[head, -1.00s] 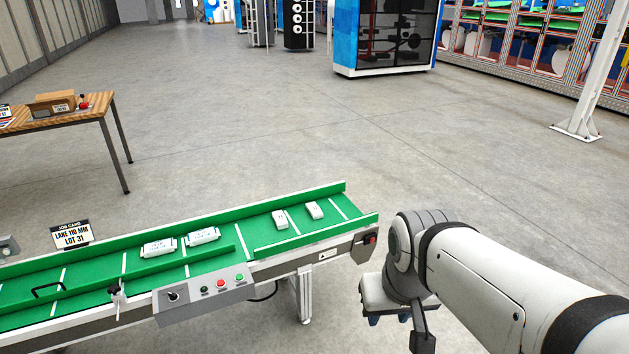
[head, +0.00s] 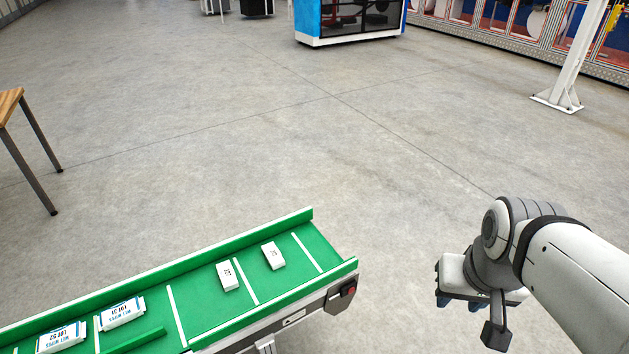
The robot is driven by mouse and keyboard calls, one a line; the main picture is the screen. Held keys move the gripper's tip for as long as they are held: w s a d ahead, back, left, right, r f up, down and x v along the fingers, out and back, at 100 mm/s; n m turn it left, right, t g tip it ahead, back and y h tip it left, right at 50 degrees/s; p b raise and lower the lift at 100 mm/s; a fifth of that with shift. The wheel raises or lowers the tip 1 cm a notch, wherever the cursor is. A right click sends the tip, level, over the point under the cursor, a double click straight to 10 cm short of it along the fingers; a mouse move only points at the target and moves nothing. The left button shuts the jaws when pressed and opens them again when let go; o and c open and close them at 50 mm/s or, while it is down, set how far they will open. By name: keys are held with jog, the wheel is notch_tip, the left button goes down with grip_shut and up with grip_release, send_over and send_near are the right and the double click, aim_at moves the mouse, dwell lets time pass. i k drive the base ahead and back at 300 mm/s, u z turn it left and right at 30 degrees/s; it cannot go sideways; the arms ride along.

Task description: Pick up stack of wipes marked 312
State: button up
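Two small white stacks lie on the green conveyor belt (head: 205,292) near its right end. The left one (head: 228,275) and the right one (head: 273,255) carry short dark marks, too small to read surely; I cannot tell whether either is 312. Two larger wet-wipes packs lie farther left on the belt: one reads about LOT 31 (head: 122,313), the other about LOT 52 (head: 61,337). My gripper (head: 459,302) hangs over the floor, right of the belt's end and apart from all the stacks. Its blue fingertips look spread, with nothing seen between them.
A low green rail (head: 137,339) runs on the belt's near side. A red switch (head: 348,291) sits at the belt's right end. A wooden table (head: 9,104) is at the left edge. A white post (head: 575,55) stands far right. The floor between is clear.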

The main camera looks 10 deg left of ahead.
aim_at(273, 254)
jog(key=u, duration=0.6)
jog(key=i, duration=1.15)
jog(key=u, duration=0.85)
